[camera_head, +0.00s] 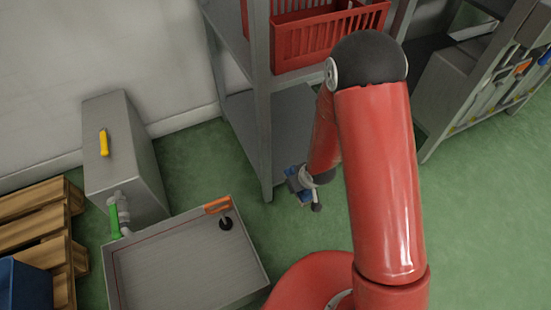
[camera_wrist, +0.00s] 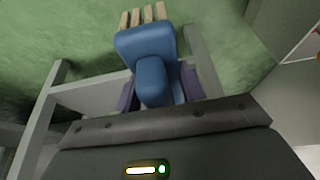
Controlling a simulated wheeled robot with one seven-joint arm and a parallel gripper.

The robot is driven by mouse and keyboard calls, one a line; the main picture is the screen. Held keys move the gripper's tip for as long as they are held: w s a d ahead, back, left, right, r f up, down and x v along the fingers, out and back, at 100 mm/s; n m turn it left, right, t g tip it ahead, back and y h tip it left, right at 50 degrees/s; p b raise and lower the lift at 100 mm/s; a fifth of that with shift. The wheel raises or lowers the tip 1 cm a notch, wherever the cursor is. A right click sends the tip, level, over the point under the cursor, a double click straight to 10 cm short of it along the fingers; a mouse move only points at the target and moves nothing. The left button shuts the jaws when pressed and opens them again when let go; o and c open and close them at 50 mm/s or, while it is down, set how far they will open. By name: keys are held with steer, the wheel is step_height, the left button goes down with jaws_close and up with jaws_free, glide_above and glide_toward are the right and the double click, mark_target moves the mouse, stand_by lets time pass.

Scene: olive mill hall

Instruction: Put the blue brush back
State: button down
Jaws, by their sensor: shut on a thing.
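The blue brush (camera_wrist: 145,48) fills the upper middle of the wrist view, with its pale bristles pointing to the top edge. My gripper (camera_wrist: 158,88) is shut on its blue handle, one finger on each side. In the head view my gripper (camera_head: 302,183) is small and partly hidden by my red arm, beside the leg of the grey shelf unit. A bit of blue of the brush (camera_head: 291,171) shows there. The brush is in the air above the green floor; how high is hard to tell.
The grey shelf unit (camera_head: 257,100) holds a red crate (camera_head: 318,42). A rack with hanging tools (camera_head: 490,97) stands at the right. A shallow grey basin (camera_head: 185,270), a grey cabinet (camera_head: 135,155) and wooden pallets (camera_head: 38,205) are at the left. Green floor is open at right.

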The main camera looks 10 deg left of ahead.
steer(key=w+a, duration=0.3)
steer(key=w, duration=0.1)
steer(key=w+a, duration=0.3)
steer(key=w, duration=0.1)
steer(key=w+a, duration=0.3)
steer(key=w, duration=0.1)
steer(key=shift+w+a, duration=0.25)
steer(key=shift+w, duration=0.15)
steer(key=shift+w+a, duration=0.7)
steer(key=shift+w, duration=0.25)
steer(key=shift+s+f+b, duration=0.15)
steer(key=shift+f+b, duration=0.4)
steer(key=shift+f, duration=1)
steer(key=shift+f, duration=0.15)
steer(key=c, duration=0.8)
jaws_free()
steer(key=shift+c, duration=0.2)
